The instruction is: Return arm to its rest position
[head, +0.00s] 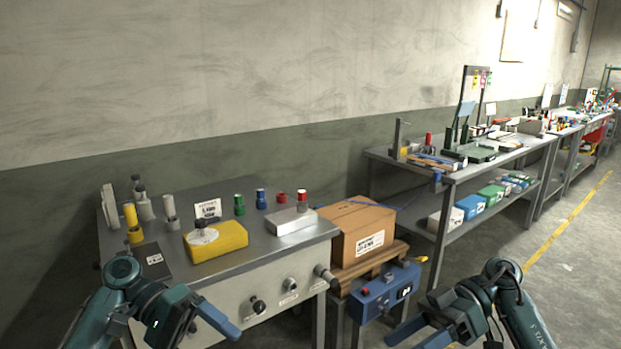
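My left arm comes in at the lower left, bent, with its gripper (216,318) in front of the near edge of the grey workbench. One blue finger shows clearly; the other is not clearly seen, and no held thing shows. My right arm comes in at the lower right, with its gripper (420,335) low, in front of the blue box with a panel. Its two blue fingers are apart, with nothing seen between them. Both grippers are partly cut by their own arm links or the frame edge.
The workbench (285,262) bears a yellow block (217,242), a metal box (291,221) and several coloured cylinders. A cardboard box (357,232) stands right of it, behind the blue box (385,290). Shelved tables (480,172) run along the wall. The floor (570,265) at right is clear.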

